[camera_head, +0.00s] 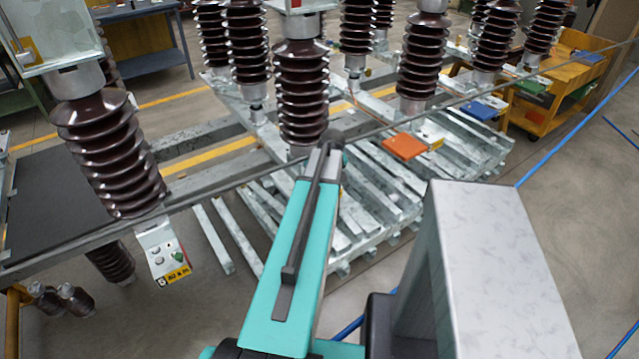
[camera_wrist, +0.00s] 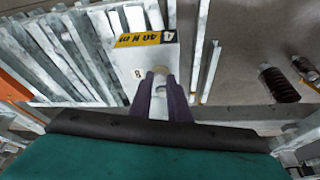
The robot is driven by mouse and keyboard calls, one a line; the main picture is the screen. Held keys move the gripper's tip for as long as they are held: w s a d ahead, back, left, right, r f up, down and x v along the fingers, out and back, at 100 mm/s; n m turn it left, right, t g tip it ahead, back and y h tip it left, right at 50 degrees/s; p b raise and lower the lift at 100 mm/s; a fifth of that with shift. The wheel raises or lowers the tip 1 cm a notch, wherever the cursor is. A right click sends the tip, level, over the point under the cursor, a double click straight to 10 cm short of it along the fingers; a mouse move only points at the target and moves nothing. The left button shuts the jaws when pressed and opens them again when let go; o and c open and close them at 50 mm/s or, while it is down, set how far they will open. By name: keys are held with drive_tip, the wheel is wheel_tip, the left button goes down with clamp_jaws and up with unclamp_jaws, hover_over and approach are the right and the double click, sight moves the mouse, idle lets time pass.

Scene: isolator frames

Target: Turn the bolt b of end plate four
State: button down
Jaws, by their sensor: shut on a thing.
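End plate four (camera_wrist: 148,57) shows in the wrist view as a light grey plate with a yellow and black label marked 4. My gripper (camera_wrist: 161,78) reaches up to the plate with two dark fingers. The letter of this bolt cannot be read. A small dark mark (camera_wrist: 138,73) shows on the plate left of the fingers. In the head view, my teal arm hides the gripper and end plate four.
End plate five (camera_head: 168,254) hangs below a brown ribbed insulator (camera_head: 110,150) at left. More insulators (camera_head: 300,95) stand along the frame behind my arm. An orange plate (camera_head: 404,146) lies right of my arm. A yellow cart (camera_head: 545,110) stands far right. The right floor is mostly open.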

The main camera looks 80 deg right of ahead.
drive_tip(key=shift+s+d+n+t+y+b, duration=0.1)
drive_tip(key=shift+n+t+y+b, duration=0.3)
drive_tip(key=shift+n, duration=0.7)
drive_tip(key=shift+s+n+t+y+b, duration=0.1)
drive_tip(key=shift+n+t+y+b, duration=0.1)
drive_tip(key=shift+n+b, duration=0.65)
drive_tip(key=shift+n, duration=0.35)
drive_tip(key=c, duration=1.7)
unclamp_jaws()
drive_tip(key=shift+o, duration=0.2)
drive_tip(key=shift+r, duration=0.15)
drive_tip(key=b+v, duration=0.2)
drive_tip(key=v, duration=1.1)
drive_tip(key=shift+s+r, duration=0.15)
drive_tip(key=shift+s, duration=0.05)
